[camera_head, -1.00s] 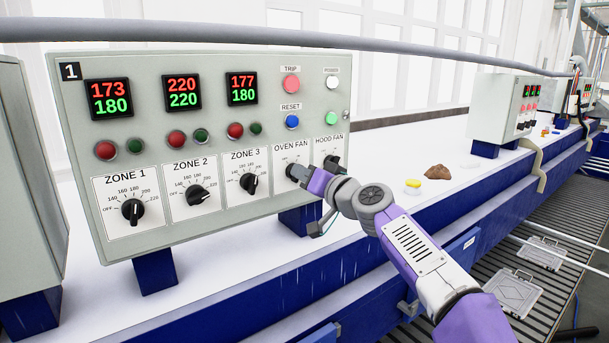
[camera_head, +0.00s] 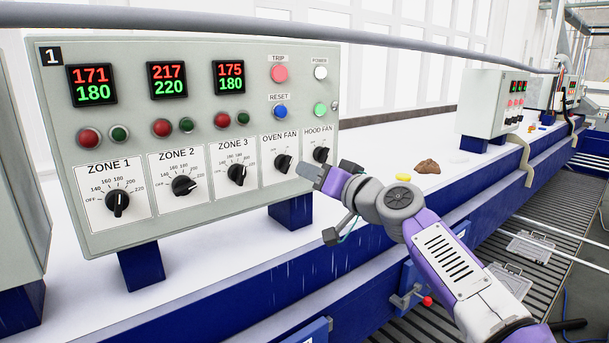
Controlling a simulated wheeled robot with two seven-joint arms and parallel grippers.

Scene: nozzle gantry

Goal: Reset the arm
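My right gripper (camera_head: 312,173) comes in from the lower right. It is in front of the lower right corner of the grey control panel (camera_head: 190,225), just below the oven fan knob (camera_head: 283,163) and hood fan knob (camera_head: 321,155). A gap shows between it and the knobs. Its fingers are seen from the side, so I cannot tell whether they are open or shut. I see nothing held in it. My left gripper is out of view.
The panel stands on a white bench top (camera_head: 395,140) with a blue front. A yellow item (camera_head: 403,177) and a brown lump (camera_head: 427,167) lie beyond my arm. A second control box (camera_head: 485,105) stands farther back. A grey pipe (camera_head: 300,35) crosses above the panel.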

